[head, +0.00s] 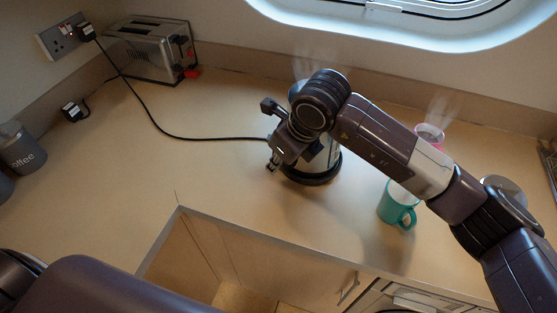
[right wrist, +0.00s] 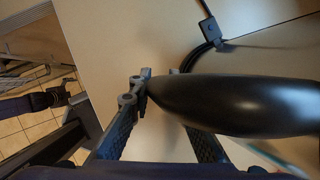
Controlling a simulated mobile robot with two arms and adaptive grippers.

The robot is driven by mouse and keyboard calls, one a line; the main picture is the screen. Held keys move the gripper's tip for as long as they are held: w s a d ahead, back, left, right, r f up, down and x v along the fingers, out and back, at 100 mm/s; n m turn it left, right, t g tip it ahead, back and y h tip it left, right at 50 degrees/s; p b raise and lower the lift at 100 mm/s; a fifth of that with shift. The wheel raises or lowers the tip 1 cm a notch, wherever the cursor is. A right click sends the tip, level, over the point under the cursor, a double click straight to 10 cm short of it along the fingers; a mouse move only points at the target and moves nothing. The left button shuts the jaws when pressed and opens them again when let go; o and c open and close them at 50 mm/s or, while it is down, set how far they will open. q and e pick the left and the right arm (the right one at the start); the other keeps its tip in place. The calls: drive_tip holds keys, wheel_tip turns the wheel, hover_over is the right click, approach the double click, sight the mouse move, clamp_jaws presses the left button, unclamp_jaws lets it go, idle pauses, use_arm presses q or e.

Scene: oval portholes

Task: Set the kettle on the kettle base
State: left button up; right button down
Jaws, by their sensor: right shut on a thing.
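The kettle (head: 331,152) is a pale metal body, mostly hidden behind my right arm in the head view. A round black kettle base (head: 318,180) shows under it, with a black cord running to it from the left. I cannot tell whether the kettle rests on the base or hangs just above it. My right gripper (head: 273,163) is at the kettle's left side. In the right wrist view the gripper (right wrist: 160,105) is shut on the kettle's black handle (right wrist: 240,105). My left gripper is out of view; only part of my left arm shows.
A teal mug (head: 394,207) stands right of the kettle, and a pink mug (head: 430,134) steams behind my arm. A toaster (head: 145,50) is at the back left, a grey coffee canister (head: 20,150) at the far left. The counter (head: 130,180) left of the kettle is mostly clear.

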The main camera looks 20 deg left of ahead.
drive_tip(key=shift+w+f+b, duration=0.1)
drive_tip(key=shift+f+b, duration=0.05)
drive_tip(key=shift+b, duration=0.2)
drive_tip(key=c, duration=2.1)
unclamp_jaws()
drive_tip(key=shift+s+f, duration=0.2)
drive_tip(key=shift+f, duration=0.05)
drive_tip(key=shift+d+r, duration=0.2)
drive_tip(key=shift+r, duration=0.35)
drive_tip(key=p+v, duration=0.3)
drive_tip(key=v, duration=0.7)
drive_tip(key=shift+p, duration=0.4)
drive_tip(key=shift+s+f, duration=0.1)
drive_tip(key=shift+s, duration=0.05)
